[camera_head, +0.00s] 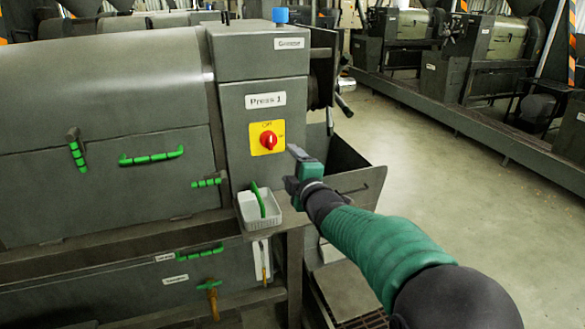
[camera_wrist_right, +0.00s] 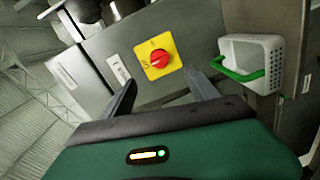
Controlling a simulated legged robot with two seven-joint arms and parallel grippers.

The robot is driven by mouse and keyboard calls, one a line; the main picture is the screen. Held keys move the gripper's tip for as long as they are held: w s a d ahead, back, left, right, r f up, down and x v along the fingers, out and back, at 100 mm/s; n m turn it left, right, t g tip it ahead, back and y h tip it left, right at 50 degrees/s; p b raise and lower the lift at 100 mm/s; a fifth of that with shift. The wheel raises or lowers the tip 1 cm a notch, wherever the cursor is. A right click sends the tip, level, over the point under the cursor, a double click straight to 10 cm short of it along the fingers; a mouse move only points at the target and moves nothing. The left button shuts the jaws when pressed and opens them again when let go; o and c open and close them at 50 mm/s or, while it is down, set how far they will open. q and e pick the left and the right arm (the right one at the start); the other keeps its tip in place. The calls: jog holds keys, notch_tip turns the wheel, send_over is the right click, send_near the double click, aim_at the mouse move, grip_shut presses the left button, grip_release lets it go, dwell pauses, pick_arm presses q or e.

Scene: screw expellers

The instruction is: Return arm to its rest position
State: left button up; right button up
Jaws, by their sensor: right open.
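My right gripper (camera_head: 296,165) reaches out in front of the grey press, just right of and below the red knob (camera_head: 268,140) on its yellow plate. In the right wrist view the two dark fingers of my right gripper (camera_wrist_right: 160,92) are spread apart with nothing between them. The red knob (camera_wrist_right: 160,59) shows beyond the fingertips there, apart from them. My right arm (camera_head: 385,245) has a green and black sleeve and comes in from the lower right. My left gripper is not in view.
An open grey hopper (camera_head: 345,175) stands just beyond the gripper. The press (camera_head: 100,100) fills the left. Open floor (camera_head: 450,170) lies to the right.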

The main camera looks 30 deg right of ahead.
jog(key=s+a+f+m+g+y+p, duration=0.1)
jog(key=s+a+f+m+g, duration=0.4)
jog(key=f, duration=0.4)
jog(key=s+a+f+m+g+y+p, duration=0.1)
jog(key=s+a+f+m+g+p, duration=0.15)
jog(key=s+a+f, duration=0.55)
jog(key=s+a+f+m+g, duration=0.2)
jog(key=s+f, duration=0.3)
jog(key=s, duration=0.3)
jog(key=s+a+f+m+g+y, duration=0.1)
jog(key=s+a+f+m+g, duration=0.1)
jog(key=s+f+m+g, duration=0.2)
jog(key=s+f, duration=0.1)
jog(key=s, duration=0.2)
jog(key=shift+s+a+y, duration=0.3)
jog(key=shift+s, duration=0.1)
jog(key=shift+g, duration=0.25)
